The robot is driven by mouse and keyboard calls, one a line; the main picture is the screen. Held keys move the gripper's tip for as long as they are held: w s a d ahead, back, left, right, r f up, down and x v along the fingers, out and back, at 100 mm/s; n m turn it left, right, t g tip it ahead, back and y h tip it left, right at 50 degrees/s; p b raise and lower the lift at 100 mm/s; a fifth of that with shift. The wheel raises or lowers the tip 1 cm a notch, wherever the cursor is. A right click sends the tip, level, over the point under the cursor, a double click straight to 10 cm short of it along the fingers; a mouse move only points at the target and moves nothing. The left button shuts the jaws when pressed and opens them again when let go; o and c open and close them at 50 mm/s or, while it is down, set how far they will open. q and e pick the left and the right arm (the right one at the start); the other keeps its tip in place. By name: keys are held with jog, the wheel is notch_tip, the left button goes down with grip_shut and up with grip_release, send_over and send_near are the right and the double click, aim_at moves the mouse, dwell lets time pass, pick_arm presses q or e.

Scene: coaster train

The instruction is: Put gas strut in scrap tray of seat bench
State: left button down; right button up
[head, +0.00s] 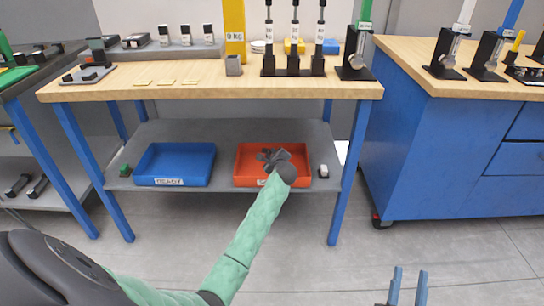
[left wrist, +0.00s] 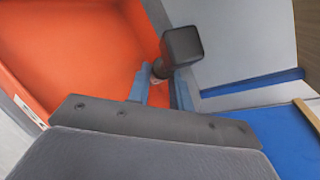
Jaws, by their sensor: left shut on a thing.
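My left gripper (head: 273,157) reaches under the middle bench, over the orange tray (head: 243,165) on its lower shelf. In the left wrist view its blue fingers (left wrist: 160,88) are shut on a dark part with a square black end (left wrist: 182,46), seen almost end-on, which I take to be the gas strut. The orange tray's floor (left wrist: 80,45) lies beyond the part; I cannot tell whether they touch. The tray's front label is partly hidden by my arm. My right gripper (head: 408,287) is at the bottom edge, its two blue fingers apart and empty.
A blue tray (head: 175,182) stands left of the orange one on the grey shelf (head: 226,133). A small block (head: 323,171) sits to the right. The wooden bench top (head: 215,87) overhangs the shelf and carries a rack of several black struts (head: 295,70). A blue cabinet (head: 450,150) stands right.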

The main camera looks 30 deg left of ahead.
jog(key=shift+s+r, duration=0.25)
jog(key=shift+r, duration=0.25)
pick_arm(q)
jog(key=c, duration=1.4)
grip_release()
jog(key=shift+c, duration=0.2)
jog(key=shift+o, duration=0.9)
pick_arm(e)
jog(key=shift+w+r, duration=0.1)
jog(key=shift+r, duration=0.05)
pick_arm(q)
jog(key=p+v, duration=0.1)
jog(key=v, duration=1.1)
pick_arm(e)
notch_tip(320, 180, down, 14)
jog(key=w+a+g+h, duration=0.1)
jog(key=w+g, duration=0.1)
jog(key=g, duration=0.2)
jog(key=shift+w+a+r+g, duration=0.2)
jog(key=shift+w+g, duration=0.1)
jog(key=shift+w, duration=0.1)
